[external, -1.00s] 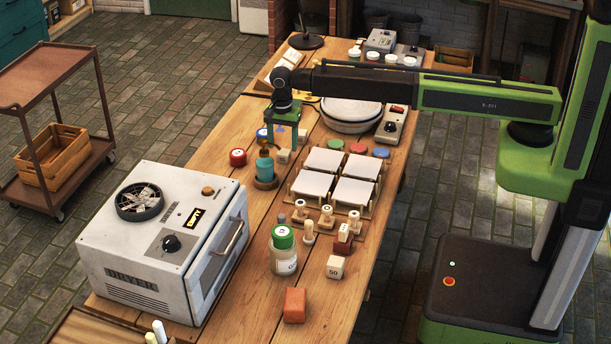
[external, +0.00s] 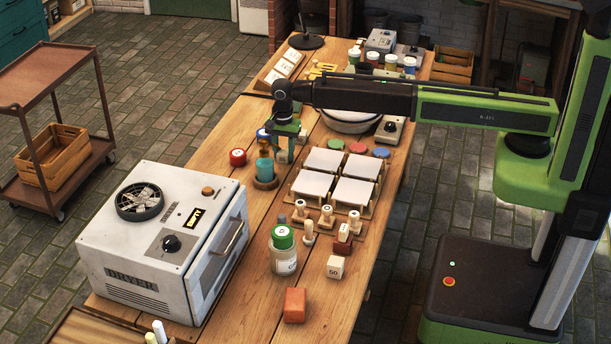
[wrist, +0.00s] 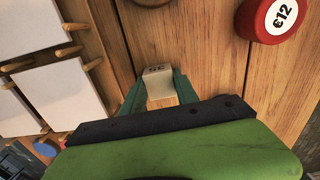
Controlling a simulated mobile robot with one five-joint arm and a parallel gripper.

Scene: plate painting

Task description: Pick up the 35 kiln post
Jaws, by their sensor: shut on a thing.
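The kiln post is a small cream block (wrist: 158,84) between the two green fingers of my gripper (wrist: 159,88) in the wrist view. I cannot tell whether the block is clear of the table. Another cream block (external: 335,267), marked 50 or 60, stands nearer the front.
White tiles (external: 354,191) on wooden racks lie right of my gripper. A glass jar with green lid (external: 283,250) and the dryer (external: 165,250) are in front.

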